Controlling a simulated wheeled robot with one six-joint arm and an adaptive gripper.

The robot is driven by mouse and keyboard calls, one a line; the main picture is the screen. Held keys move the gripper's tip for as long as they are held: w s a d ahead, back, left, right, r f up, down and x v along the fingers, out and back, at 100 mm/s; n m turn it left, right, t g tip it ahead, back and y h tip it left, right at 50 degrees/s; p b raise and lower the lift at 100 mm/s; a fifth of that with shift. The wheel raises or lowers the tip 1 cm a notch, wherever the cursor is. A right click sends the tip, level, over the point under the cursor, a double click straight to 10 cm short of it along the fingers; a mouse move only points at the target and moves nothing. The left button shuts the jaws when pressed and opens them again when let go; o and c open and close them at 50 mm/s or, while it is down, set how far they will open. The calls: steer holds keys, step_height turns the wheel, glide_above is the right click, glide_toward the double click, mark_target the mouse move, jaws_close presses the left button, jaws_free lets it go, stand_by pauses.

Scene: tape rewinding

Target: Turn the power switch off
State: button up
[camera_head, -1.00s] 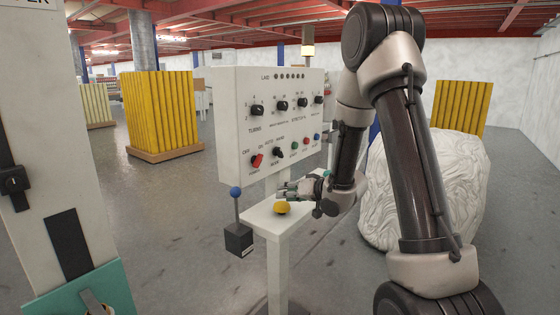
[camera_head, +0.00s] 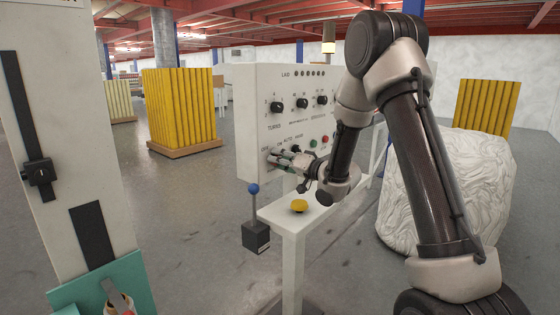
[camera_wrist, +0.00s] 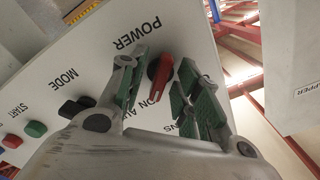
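The power switch (camera_wrist: 161,69) is a red knob on a dark round base, under the POWER label in the wrist view. Its lower end lies near the ON lettering; the OFF lettering is partly covered by the right finger. My gripper (camera_wrist: 160,82) is open, with one green-padded finger on each side of the knob; I cannot tell whether the pads touch it. In the head view my gripper (camera_head: 284,159) is at the lower left of the white control panel (camera_head: 252,95) and hides the switch.
The mode knob (camera_wrist: 76,107), a green button (camera_wrist: 36,129) and a red button (camera_wrist: 12,141) sit beside the switch. A yellow button (camera_head: 299,206) is on the white ledge below the panel. A blue-topped lever (camera_head: 253,189) stands left of the ledge.

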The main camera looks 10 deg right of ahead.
jaws_close()
steer(key=shift+n, duration=0.3)
steer(key=shift+r+n, duration=0.1)
steer(key=shift+n, duration=8.5)
